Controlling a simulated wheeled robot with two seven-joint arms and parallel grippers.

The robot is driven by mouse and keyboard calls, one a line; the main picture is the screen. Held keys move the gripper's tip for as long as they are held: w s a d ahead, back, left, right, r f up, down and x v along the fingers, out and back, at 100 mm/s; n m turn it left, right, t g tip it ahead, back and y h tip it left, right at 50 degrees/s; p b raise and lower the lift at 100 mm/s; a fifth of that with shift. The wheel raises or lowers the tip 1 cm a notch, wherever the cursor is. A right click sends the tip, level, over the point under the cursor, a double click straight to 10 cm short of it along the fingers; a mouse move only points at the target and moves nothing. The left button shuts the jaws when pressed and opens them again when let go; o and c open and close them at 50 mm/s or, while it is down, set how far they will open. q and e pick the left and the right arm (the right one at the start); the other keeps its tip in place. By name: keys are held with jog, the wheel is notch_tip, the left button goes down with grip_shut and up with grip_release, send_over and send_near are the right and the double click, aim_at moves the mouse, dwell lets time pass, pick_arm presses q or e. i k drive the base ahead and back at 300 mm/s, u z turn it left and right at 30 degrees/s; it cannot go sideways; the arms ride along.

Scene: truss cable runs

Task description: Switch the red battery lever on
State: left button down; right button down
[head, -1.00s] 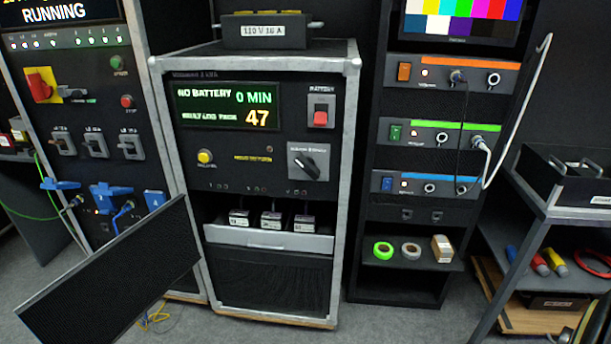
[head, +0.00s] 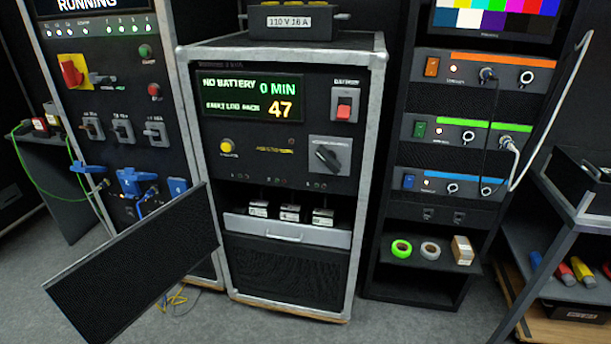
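The red battery lever (head: 344,108) sits in a light grey plate under a small label that seems to read BATTERY, at the upper right of the middle cabinet's front panel. Its red part is at the lower half of the plate. Left of it, the display (head: 249,97) reads NO BATTERY, 0 MIN and 47. Neither of my grippers shows in the head view, so nothing of mine touches the lever.
A black mesh panel (head: 135,262) stands out slantwise at the cabinet's lower left. A drawer (head: 287,232) with several small blocks is below the controls. A rotary switch (head: 329,155) is under the lever. A cart (head: 560,200) stands at right.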

aim_at(342, 113)
jog(key=k, duration=0.6)
jog(key=u, duration=0.7)
jog(key=i, duration=1.75)
jog(key=z, duration=0.7)
